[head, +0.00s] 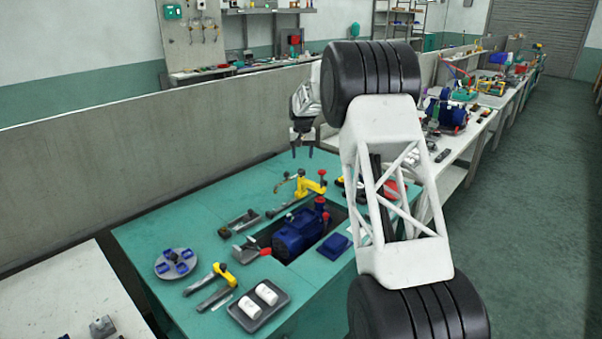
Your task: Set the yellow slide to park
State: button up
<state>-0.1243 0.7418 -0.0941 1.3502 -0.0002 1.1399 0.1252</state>
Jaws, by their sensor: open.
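Two yellow parts show on the green bench in the head view, and I cannot tell for sure which is the yellow slide. One yellow part (223,275) sits by dark grey bars at the front left of the bench. The other yellow part (305,187) stands toward the back, beside a grey bar (290,205) and a red-topped blue post. Markings for park are too small to read. My gripper (302,154) is open and empty, fingers pointing down, in the air above the back of the bench.
A blue pump (299,232) sits in a dark recess mid-bench. A grey partition (130,150) stands behind.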

aim_at(301, 169)
jog(key=shift+w+a+f, duration=0.25)
jog(key=shift+w+f, duration=0.35)
jog(key=shift+f, duration=0.15)
jog(key=shift+f, duration=3.8)
grip_shut()
jog(key=shift+d, duration=0.1)
